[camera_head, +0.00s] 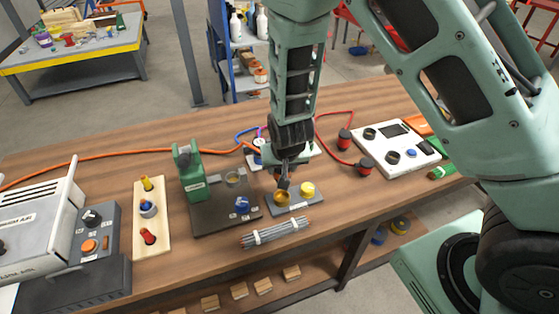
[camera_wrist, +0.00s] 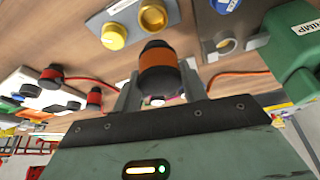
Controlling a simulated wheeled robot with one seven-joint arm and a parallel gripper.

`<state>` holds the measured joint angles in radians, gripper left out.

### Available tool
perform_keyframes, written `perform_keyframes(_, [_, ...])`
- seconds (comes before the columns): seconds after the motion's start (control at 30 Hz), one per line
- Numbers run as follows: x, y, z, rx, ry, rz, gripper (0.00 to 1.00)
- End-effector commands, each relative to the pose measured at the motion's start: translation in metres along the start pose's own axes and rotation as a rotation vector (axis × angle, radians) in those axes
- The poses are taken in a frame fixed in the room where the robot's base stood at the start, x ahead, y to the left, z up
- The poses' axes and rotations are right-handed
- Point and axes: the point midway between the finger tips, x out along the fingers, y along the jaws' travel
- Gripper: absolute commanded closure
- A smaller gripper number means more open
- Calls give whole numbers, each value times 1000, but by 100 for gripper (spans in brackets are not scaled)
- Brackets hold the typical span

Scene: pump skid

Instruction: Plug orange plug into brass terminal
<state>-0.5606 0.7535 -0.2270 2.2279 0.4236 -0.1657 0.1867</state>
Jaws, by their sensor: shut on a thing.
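The orange plug (camera_wrist: 158,72) has a black tip and an orange band. My gripper (camera_wrist: 158,88) is shut on its sides in the wrist view. The brass terminal (camera_head: 281,199) is a round brass piece on a small grey plate (camera_head: 297,205), beside a yellow round terminal (camera_head: 307,189). In the wrist view the brass terminal (camera_wrist: 153,15) and the yellow one (camera_wrist: 115,36) lie beyond the plug, apart from it. In the head view my gripper (camera_head: 283,184) points down close above the brass terminal; the plug is mostly hidden there, so the height gap cannot be told.
A cable bundle (camera_head: 276,233) lies in front. Red plugs (camera_head: 345,138) with red leads and a white meter box (camera_head: 396,146) are to the right. An orange cable (camera_head: 120,154) crosses the bench behind.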

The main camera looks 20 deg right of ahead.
Motion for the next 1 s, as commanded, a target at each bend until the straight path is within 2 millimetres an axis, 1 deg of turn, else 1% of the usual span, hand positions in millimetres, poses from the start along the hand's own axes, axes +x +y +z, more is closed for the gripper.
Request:
perform_keyframes(0.27, [18,0,8,0,0,0,85])
perform_keyframes(0.67, [53,0,22,0,0,0,85])
perform_keyframes(0.73, [48,0,20,0,1,0,85])
perform_keyframes(1.0, [48,0,20,0,0,0,85])
